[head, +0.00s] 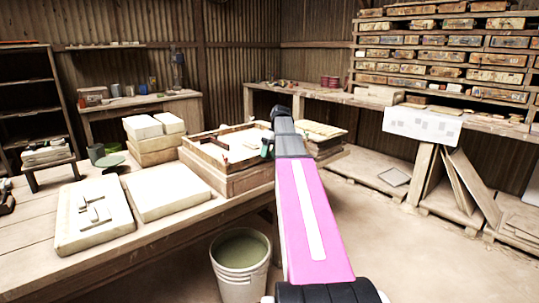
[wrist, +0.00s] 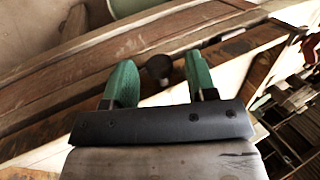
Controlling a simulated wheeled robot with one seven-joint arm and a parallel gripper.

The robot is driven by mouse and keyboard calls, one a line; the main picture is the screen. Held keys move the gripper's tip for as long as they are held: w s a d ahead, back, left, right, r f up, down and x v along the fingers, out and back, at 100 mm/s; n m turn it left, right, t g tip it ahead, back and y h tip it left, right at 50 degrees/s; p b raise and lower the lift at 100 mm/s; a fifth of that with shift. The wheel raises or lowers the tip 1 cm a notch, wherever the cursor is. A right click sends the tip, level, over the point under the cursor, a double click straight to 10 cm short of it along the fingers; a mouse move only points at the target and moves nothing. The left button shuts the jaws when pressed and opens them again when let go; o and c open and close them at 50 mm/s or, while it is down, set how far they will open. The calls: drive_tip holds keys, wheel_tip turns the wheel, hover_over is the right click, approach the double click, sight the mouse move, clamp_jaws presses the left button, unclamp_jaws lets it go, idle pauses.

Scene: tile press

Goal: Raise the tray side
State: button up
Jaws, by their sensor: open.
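The wooden tray (head: 200,152) sits on a wooden base at the right end of the long table. My gripper is at the tray's right edge in the head view, largely hidden behind my pink arm, with a bit of green finger (head: 266,149) showing. In the wrist view my gripper (wrist: 159,68) is open, its two green fingers on either side of a dark round knob (wrist: 159,72). A brown wooden tray side (wrist: 75,92) runs diagonally behind the fingers. Whether the fingers touch the knob or wood, I cannot tell.
Pale slabs (head: 168,189) and stacked blocks (head: 150,130) lie on the table left of the tray. A white bucket (head: 240,277) of greenish liquid stands on the floor in front. Shelves (head: 445,55) line the right wall. Open floor lies to the right.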

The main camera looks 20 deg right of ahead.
drive_tip(key=w+d+r, duration=0.1)
drive_tip(key=w+d, duration=0.1)
drive_tip(key=d, duration=0.4)
drive_tip(key=w+d+r, duration=0.1)
drive_tip(key=w+d, duration=0.2)
drive_tip(key=d, duration=0.3)
drive_tip(key=shift+d+r, duration=0.15)
drive_tip(key=shift+r, duration=0.25)
drive_tip(key=shift+w+r, duration=0.15)
